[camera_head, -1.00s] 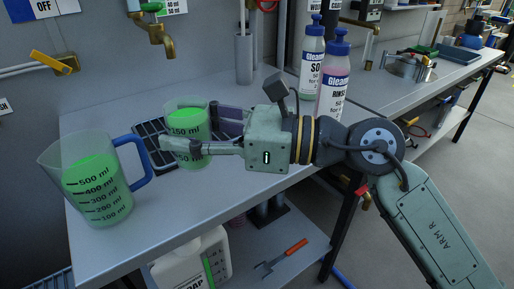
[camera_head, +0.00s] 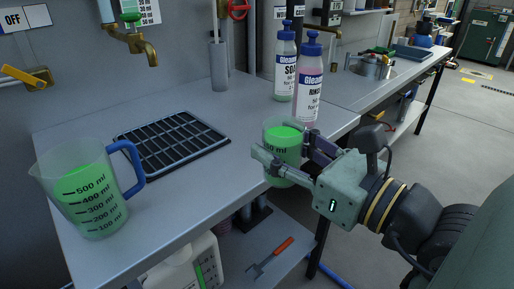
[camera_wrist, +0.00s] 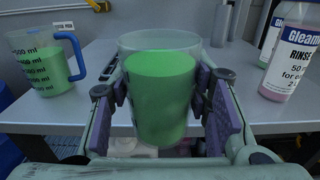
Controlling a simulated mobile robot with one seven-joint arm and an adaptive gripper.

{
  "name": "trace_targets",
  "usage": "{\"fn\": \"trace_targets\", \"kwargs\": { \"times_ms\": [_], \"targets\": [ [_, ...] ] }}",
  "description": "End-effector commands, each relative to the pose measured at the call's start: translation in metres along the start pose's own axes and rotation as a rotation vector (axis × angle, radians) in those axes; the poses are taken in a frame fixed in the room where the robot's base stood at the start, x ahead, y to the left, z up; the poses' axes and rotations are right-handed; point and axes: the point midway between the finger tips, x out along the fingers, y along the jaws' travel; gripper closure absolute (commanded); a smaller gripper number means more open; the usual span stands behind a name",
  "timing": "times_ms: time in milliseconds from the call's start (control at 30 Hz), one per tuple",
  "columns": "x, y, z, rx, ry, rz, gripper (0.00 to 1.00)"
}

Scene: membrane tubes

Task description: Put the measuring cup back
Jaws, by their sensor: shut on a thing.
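A clear measuring cup (camera_head: 283,150) with green liquid and volume marks is held upright between the fingers of my gripper (camera_head: 292,160), near the front edge of the bench. In the wrist view the cup (camera_wrist: 160,95) fills the middle, with the purple finger pads (camera_wrist: 170,95) against its two sides. My gripper is shut on it. Whether its base touches the bench is hard to tell. A black drying grid (camera_head: 172,142) lies bare on the bench to the left of the cup.
A larger jug (camera_head: 85,190) of green liquid with a blue handle stands at the left. Soap (camera_head: 285,70) and rinse (camera_head: 308,88) bottles stand behind the cup. A brass tap (camera_head: 140,45) hangs over the back. Bench surface between grid and cup is clear.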

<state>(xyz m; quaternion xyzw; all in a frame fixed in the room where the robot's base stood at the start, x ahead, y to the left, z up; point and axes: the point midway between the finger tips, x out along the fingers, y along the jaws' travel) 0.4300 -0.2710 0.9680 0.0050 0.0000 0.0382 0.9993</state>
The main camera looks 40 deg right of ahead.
Motion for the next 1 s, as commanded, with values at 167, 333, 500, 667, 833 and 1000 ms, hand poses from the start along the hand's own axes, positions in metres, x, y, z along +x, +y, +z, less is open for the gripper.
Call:
{"fn": "trace_targets", "kwargs": {
  "times_ms": [167,333,500,667,833,1000],
  "targets": [
    [0.020,-0.013,-0.001,0.002,0.002,0.000,0.94],
    [0.048,-0.032,-0.003,0.004,0.001,0.002,0.94],
    [0.079,-0.052,-0.006,0.004,0.001,0.002,0.94],
    [0.106,-0.070,-0.009,0.002,0.001,0.002,0.94],
    [0.124,-0.082,-0.012,0.000,0.000,0.001,0.94],
    [0.130,-0.087,-0.015,-0.001,0.001,-0.001,0.94]
  ]
}}
